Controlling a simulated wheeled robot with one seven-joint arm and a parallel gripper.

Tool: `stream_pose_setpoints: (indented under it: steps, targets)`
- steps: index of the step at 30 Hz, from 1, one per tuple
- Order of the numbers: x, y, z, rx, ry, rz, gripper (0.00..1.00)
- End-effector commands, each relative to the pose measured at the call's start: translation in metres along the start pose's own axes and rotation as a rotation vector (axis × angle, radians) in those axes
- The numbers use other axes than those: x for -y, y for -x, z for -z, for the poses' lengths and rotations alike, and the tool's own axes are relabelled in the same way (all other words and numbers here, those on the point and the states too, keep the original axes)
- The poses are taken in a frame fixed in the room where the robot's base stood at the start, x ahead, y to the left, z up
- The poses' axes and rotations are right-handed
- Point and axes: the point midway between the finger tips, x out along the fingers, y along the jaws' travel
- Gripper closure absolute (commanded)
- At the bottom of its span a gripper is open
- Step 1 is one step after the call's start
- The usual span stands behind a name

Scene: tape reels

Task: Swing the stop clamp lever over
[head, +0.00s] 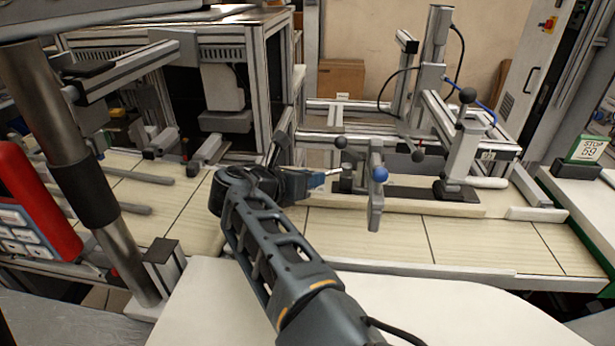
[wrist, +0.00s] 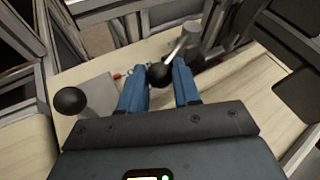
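The stop clamp lever shows in the wrist view as a black ball knob (wrist: 157,75) on a bright metal rod (wrist: 183,43) that rises to the upper right. My gripper (wrist: 160,78) has its two blue fingers on either side of this knob, with little or no gap. In the head view my gripper (head: 322,179) points right at the clamp, and the lever's rod (head: 336,171) runs right from the fingertips to the clamp body (head: 347,182). The fingers hide the knob there.
Other knobs are close: a black ball (head: 340,142) just above my gripper, a blue ball (head: 379,174) on a grey upright to the right, and a black ball (head: 418,156) farther right. Another black ball (wrist: 69,101) is left of my fingers in the wrist view.

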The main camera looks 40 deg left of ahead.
Motion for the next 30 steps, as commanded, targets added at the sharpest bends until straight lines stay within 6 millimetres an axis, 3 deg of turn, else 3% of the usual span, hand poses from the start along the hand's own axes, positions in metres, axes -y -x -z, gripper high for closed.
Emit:
stream_pose_setpoints:
  steps: [1, 2, 9, 22, 30]
  targets:
    - [0.002, -0.005, -0.011, 0.015, -0.008, -0.010, 1.00]
    - [0.002, -0.005, -0.011, 0.015, -0.008, -0.011, 0.65]
    - [0.000, -0.004, -0.009, 0.012, -0.007, -0.013, 0.44]
    - [-0.002, 0.002, -0.005, 0.008, -0.005, -0.015, 0.44]
    - [-0.002, 0.033, -0.005, 0.009, -0.005, -0.016, 0.44]
